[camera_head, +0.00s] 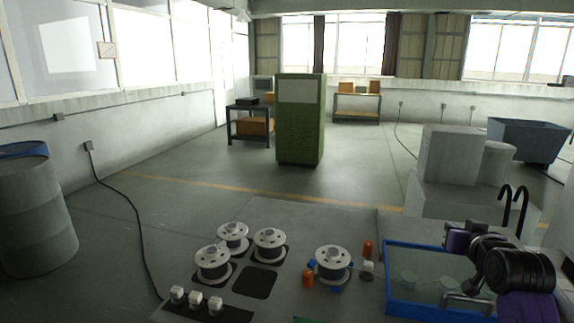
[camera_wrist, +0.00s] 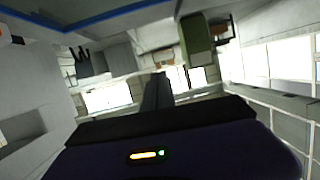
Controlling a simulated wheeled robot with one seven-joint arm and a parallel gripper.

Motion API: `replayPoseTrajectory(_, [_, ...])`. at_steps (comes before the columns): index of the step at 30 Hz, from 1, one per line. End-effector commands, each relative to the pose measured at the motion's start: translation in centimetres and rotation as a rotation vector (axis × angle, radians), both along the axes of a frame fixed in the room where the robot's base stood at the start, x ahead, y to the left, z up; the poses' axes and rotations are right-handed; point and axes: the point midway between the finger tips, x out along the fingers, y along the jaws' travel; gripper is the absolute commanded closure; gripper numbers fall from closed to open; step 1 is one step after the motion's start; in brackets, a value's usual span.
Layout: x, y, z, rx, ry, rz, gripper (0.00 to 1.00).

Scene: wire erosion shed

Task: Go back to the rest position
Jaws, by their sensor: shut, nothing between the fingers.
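My gripper (camera_wrist: 157,92) shows in the wrist view as dark fingers closed together, with nothing held between them. Its dark body with a purple cover and small lights fills the bottom of that view. The wrist view is upside down, with the room's windows low in the picture and a blue rim across the top. In the head view my black and purple arm is folded at the lower right, over the blue-rimmed tray (camera_head: 388,278). I cannot make out the fingertips clearly there.
Three spools (camera_head: 213,262) stand on dark pads at the table's left, near an empty pad (camera_head: 255,283). Another spool (camera_head: 333,263) stands beside orange pieces (camera_head: 308,278). Small white blocks (camera_head: 196,299) sit at the front. A green cabinet (camera_head: 300,120) and a drum (camera_head: 35,215) stand beyond.

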Motion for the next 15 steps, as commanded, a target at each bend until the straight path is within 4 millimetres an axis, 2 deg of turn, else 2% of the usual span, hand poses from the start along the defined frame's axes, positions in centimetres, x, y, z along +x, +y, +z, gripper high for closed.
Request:
replayPoseTrajectory(1, [-1.1,1.2,-1.6,0.003,-0.033,0.005,1.00])
replayPoseTrajectory(8, [-6.8,5.6,-5.7,0.001,-0.186,0.014,1.00])
replayPoseTrajectory(15, [-14.7,9.7,-9.1,-0.004,-0.297,0.015,1.00])
